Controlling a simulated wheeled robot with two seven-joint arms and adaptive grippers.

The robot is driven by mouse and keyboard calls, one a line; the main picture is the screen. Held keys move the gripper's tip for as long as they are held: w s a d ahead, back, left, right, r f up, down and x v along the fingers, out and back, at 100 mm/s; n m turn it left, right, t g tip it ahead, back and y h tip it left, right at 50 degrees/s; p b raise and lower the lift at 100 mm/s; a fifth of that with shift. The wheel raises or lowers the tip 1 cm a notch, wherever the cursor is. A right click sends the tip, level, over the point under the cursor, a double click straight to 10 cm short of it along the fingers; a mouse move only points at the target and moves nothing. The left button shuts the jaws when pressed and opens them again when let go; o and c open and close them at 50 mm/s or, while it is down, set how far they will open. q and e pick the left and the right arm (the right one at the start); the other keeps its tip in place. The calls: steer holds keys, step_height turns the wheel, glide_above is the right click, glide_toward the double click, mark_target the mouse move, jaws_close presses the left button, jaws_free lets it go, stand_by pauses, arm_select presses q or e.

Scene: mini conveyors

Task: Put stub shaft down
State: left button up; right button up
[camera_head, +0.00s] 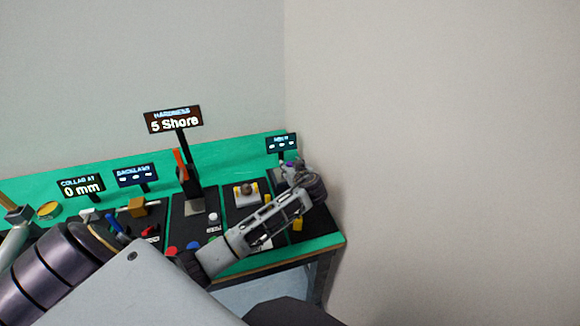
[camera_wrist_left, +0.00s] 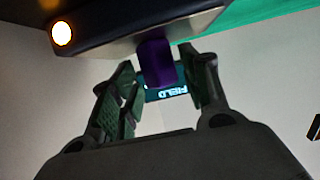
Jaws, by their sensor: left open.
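My left gripper (camera_head: 293,173) is at the far right station of the bench, at the end of the grey arm that crosses the bench. In the left wrist view my left gripper (camera_wrist_left: 160,65) is open, with one finger on each side of a purple piece (camera_wrist_left: 155,62). The purple piece sticks out from a dark block (camera_wrist_left: 110,32). It may be the stub shaft, but I cannot tell for sure. A small purple spot also shows by the gripper in the head view. Whether the fingers touch the piece is unclear. My right gripper is not in view.
A green bench (camera_head: 230,157) carries several dark stations with signs. A hardness sign (camera_head: 174,120) stands on a post behind an orange-topped device (camera_head: 181,165). A station with a round knob (camera_head: 247,189) lies just left of my gripper. A bare wall (camera_head: 440,150) is at right.

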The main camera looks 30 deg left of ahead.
arm_select(q)
steer(key=v, duration=1)
steer(key=shift+d+b, duration=0.15)
steer(key=shift+b, duration=0.15)
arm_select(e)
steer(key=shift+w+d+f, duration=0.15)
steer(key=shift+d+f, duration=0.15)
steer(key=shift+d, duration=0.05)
arm_select(q)
steer(key=shift+s+r, duration=0.15)
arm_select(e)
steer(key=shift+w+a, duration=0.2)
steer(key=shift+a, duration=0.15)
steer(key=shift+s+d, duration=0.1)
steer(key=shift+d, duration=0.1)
